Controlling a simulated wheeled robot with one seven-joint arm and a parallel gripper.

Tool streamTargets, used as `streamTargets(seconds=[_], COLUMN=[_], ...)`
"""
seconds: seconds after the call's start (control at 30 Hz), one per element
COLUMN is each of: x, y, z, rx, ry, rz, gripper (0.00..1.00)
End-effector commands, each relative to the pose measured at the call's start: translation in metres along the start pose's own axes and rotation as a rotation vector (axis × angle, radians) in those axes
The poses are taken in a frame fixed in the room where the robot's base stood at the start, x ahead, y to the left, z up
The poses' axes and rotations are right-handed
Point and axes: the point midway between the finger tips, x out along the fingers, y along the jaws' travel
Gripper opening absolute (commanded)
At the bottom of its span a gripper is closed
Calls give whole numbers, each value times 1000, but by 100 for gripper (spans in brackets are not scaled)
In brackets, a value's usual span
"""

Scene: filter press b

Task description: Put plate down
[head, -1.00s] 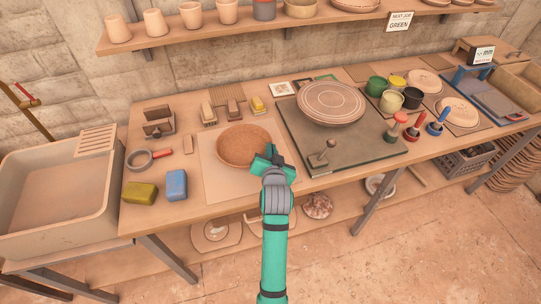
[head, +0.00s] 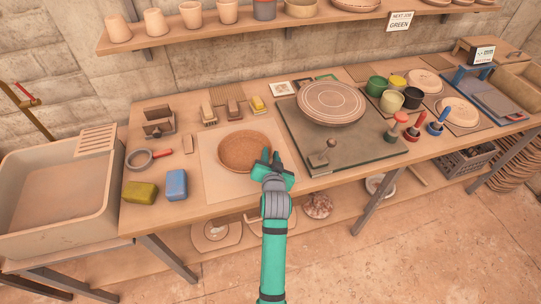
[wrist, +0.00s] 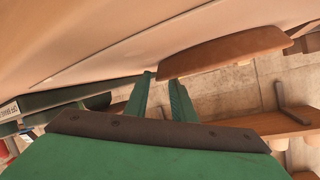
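The brown plate (head: 245,150), a shallow round dish, sits level on the pale square board (head: 215,182) on the workbench. In the wrist view the plate (wrist: 225,52) shows edge-on, just past my fingertips. My gripper (head: 271,157) is at the plate's right front rim. Its two green fingers stand apart, with a gap between them, and it looks open. In the wrist view the fingertips (wrist: 163,77) are close to the plate's near end. Whether a finger still touches the rim cannot be told.
A dark slab (head: 365,148) with a large round patterned plate (head: 331,102) and a stamp (head: 322,157) lies to the right. A blue sponge (head: 177,185), a yellow sponge (head: 140,192) and small tools lie left. A sink (head: 60,190) stands at far left.

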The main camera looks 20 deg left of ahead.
Motion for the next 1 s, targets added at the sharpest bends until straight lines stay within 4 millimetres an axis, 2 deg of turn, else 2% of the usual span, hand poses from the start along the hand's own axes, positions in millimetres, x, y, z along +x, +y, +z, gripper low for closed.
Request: streamTargets(seconds=[0.1, 0.23, 0.7, 0.9, 1.0], x=[-2, -16, -102, -119, -125], y=[-1, -1, -1, -1, 4], z=[-3, -2, -2, -2, 6], rx=[0, 1, 1, 1, 1], ry=[0, 1, 0, 1, 2], rz=[0, 0, 0, 0, 8], gripper=[23, 23, 23, 23, 23])
